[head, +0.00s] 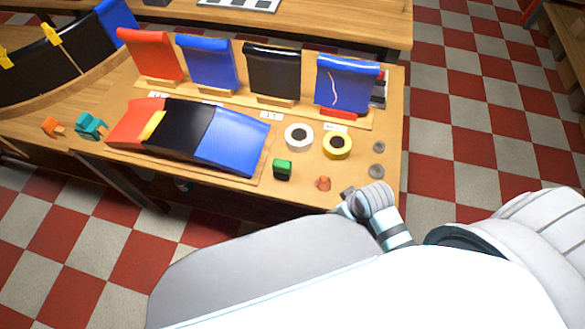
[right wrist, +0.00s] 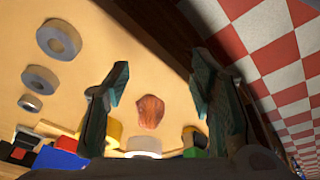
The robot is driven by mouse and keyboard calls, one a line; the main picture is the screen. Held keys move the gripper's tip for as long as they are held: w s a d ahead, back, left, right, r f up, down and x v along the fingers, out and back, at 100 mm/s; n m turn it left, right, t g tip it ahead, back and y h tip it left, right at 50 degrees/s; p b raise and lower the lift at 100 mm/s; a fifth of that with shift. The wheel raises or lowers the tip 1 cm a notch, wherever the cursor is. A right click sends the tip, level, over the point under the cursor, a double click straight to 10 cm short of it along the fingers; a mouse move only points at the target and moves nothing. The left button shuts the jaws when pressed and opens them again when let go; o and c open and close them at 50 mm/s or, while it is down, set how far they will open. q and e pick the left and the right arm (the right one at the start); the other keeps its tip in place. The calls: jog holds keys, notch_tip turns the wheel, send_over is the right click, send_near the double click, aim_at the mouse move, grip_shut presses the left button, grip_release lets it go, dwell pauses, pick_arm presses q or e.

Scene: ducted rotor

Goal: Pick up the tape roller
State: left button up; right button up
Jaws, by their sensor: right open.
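No thing is plainly marked as the tape roller. A small orange-brown piece (head: 323,183) stands near the table's front edge in the head view. In the right wrist view the orange-brown piece (right wrist: 150,111) shows between my fingers, with clear space on both sides. My right gripper (right wrist: 160,88) is open and empty, its fingers apart over the table. In the head view my right gripper (head: 348,196) is just right of and in front of that piece, small and partly hidden by my arm. A green block (head: 282,169) stands to its left. My left gripper is out of view.
A white tape roll (head: 298,137) and a yellow tape roll (head: 337,145) lie behind the orange-brown piece. Grey rings (head: 376,171) lie near the right edge. Curved panels (head: 233,141) and upright blue, red and black panels (head: 347,84) fill the left and back.

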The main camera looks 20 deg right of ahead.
jog(key=w+a+r+n+y, duration=0.1)
jog(key=w+a+r+n, duration=0.15)
jog(key=w, duration=0.25)
jog(key=w+a+r+n+y, duration=0.1)
jog(key=w+r+n, duration=0.15)
jog(key=w, duration=0.35)
jog(key=n+y, duration=0.2)
jog(key=n, duration=0.2)
send_near(285, 164)
jog(key=shift+g, duration=0.3)
jog(key=x, duration=0.3)
jog(key=b+x, duration=0.1)
jog(key=shift+w+a+f, duration=0.2)
jog(key=shift+w+a, duration=0.15)
jog(key=shift+a, duration=0.05)
jog(key=shift+h, duration=0.3)
jog(key=b+x, duration=0.2)
jog(key=x, duration=0.5)
jog(key=shift+w+f, duration=0.15)
jog(key=shift+f, duration=0.2)
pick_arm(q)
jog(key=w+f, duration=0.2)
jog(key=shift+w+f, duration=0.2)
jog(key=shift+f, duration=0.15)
pick_arm(e)
jog(key=shift+r, duration=0.1)
grip_shut()
